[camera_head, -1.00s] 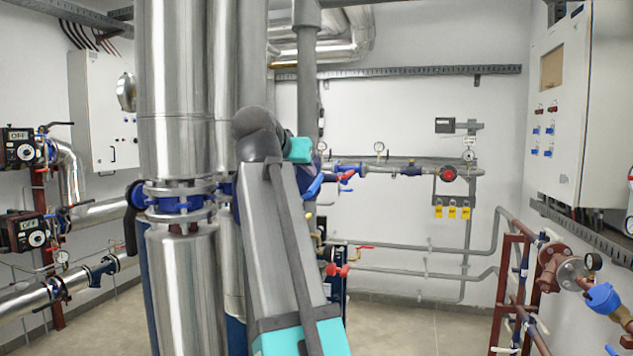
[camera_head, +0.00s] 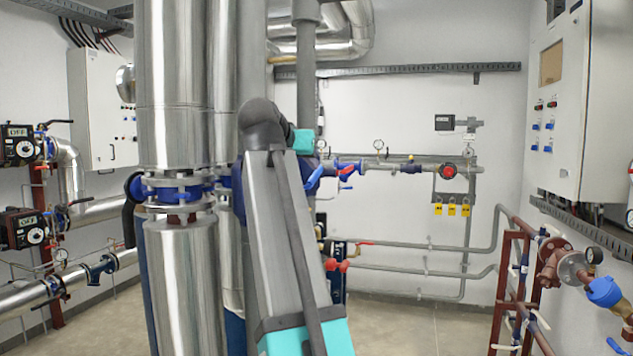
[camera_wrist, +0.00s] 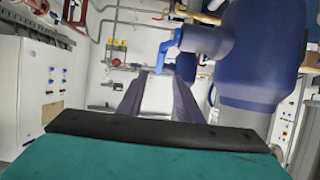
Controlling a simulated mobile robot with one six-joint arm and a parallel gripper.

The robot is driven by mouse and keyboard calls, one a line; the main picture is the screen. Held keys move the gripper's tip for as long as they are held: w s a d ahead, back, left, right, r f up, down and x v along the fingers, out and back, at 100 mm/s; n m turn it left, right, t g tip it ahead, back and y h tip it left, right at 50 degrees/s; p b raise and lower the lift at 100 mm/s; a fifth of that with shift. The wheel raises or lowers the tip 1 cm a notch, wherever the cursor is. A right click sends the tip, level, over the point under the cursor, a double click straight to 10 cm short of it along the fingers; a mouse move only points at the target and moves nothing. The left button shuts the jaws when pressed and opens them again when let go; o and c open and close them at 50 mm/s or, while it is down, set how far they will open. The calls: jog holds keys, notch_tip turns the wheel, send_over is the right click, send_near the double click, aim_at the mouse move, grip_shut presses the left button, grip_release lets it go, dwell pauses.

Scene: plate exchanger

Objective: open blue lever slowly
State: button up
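The blue lever (camera_wrist: 168,50) shows in the wrist view, running left from a large dark blue valve body (camera_wrist: 265,50) and bending down at its end. In the head view a blue lever-like part (camera_head: 314,179) shows just right of my arm, partly covered by it. My gripper (camera_wrist: 162,80) has two dark fingers standing apart with a clear gap between them. The lever's bent end appears just above that gap; I cannot tell whether a finger touches it. In the head view my fingers are hidden behind my wrist.
Thick metal pipes (camera_head: 175,90) stand close on the left of my arm. A thin pipe with a red round handle (camera_head: 448,172) runs along the back wall. A control cabinet (camera_head: 560,105) hangs at right. Floor (camera_head: 400,325) is clear at centre right.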

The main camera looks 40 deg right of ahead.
aim_at(314, 173)
jog(key=x, duration=1.1)
jog(key=shift+w+d+f, duration=0.1)
jog(key=shift+w+d, duration=0.05)
jog(key=shift+d, duration=0.1)
jog(key=shift+c, duration=0.4)
grip_shut()
